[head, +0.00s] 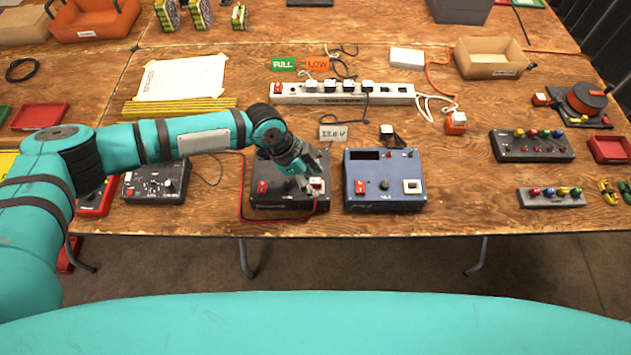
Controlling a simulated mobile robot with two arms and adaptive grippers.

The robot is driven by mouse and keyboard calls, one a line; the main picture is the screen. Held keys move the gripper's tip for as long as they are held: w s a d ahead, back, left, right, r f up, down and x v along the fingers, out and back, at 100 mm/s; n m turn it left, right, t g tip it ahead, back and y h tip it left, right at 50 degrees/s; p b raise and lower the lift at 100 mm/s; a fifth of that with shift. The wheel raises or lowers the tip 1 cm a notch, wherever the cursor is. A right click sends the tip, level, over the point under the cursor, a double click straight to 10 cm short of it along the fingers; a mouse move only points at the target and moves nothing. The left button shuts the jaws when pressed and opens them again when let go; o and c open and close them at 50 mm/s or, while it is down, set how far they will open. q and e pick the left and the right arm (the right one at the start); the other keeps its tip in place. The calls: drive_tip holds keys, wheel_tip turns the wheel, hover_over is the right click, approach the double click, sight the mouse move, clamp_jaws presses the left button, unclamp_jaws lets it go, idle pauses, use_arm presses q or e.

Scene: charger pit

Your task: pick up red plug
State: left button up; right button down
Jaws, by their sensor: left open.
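My left gripper (312,184) is open and points down over the right part of the dark charger box (283,200) at the table's front edge. Its fingers are close to a pale socket (318,187) with a little red at it; I cannot tell whether a red plug is there or whether the fingers touch anything. A thin red cable (241,190) runs down the box's left side and along its front to below the gripper. An orange-red plug-like block (456,121) with a white face lies right of the power strip. My right gripper is not in view.
A blue charger box (384,181) with an empty-looking pale socket stands just right of the dark box. A black meter box (156,181) stands left.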

use_arm(q)
clamp_jaws()
drive_tip(key=shift+r, duration=0.1)
idle(0.3)
